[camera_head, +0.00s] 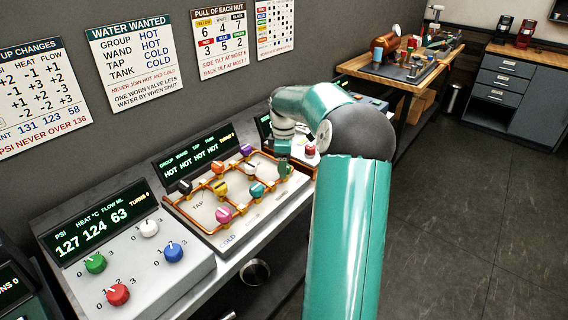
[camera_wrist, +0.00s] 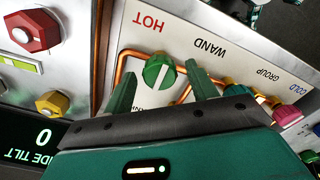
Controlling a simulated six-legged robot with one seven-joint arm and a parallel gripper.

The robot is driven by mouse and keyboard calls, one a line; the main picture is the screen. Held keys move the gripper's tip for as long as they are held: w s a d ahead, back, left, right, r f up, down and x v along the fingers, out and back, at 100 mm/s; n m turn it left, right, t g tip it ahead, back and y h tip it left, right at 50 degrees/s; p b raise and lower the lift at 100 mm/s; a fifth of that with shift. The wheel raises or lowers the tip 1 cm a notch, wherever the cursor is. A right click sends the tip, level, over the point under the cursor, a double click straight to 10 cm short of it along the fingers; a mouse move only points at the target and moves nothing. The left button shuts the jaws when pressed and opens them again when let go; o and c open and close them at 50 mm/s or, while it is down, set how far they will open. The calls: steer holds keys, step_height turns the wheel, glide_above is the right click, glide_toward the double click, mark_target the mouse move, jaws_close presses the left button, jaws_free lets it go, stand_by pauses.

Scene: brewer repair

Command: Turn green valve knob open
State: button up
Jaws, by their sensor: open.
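The green valve knob (camera_wrist: 158,72) has a pale stripe across its face and sits on the piped valve panel near the red HOT label. My gripper (camera_wrist: 162,76) is open in the wrist view, with one finger on each side of the knob. I cannot tell if either finger touches it. In the head view my gripper (camera_head: 283,160) is low over the far right corner of the valve panel (camera_head: 210,230) and hides most of the green knob. The display behind this panel (camera_head: 195,150) reads HOT for group, wand, tap and tank, with TURNS 0.
A teal knob (camera_head: 257,190), a pink knob (camera_head: 223,214), a purple knob (camera_head: 246,150) and copper pipes crowd the valve panel. The dial panel at left has a green dial (camera_head: 95,263). A red hexagonal nut (camera_wrist: 30,32) is beside my gripper. Open floor lies to the right.

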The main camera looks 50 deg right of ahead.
steer(key=c, duration=1)
steer(key=shift+m, duration=0.4)
steer(key=m, duration=0.3)
steer(key=shift+m, duration=0.3)
steer(key=m, duration=0.4)
steer(key=shift+r+m, duration=0.1)
steer(key=shift+m, duration=0.2)
steer(key=m, duration=0.4)
steer(key=shift+m, duration=2.5)
